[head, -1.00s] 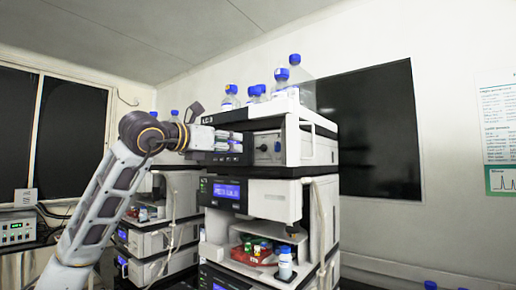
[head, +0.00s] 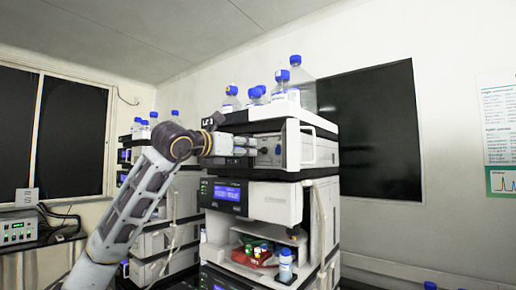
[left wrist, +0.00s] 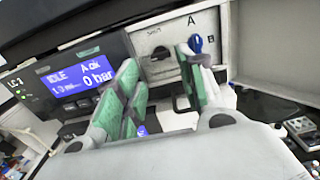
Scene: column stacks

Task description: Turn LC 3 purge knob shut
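The LC 3 pump module shows in the left wrist view with its lit display (left wrist: 75,78), reading IDLE and 0 bar. Its pale front panel (left wrist: 152,24) carries small lettering and a dark round knob (left wrist: 160,53), likely the purge knob. This knob appears between the fingers of my left gripper (left wrist: 158,66), which is open with green pads and touches nothing that I can make out. A blue fitting (left wrist: 196,44) between the letters A and B is beside the right fingertip. In the head view my left gripper (head: 242,146) is at the left side of that panel (head: 268,149). My right gripper is out of view.
Blue-capped bottles (head: 295,76) stand on top of the stack. An open bay (head: 255,258) lower down holds small vials and a bottle. Another stack (head: 165,240) stands behind to the left. A dark wall panel (head: 370,130) hangs to the right.

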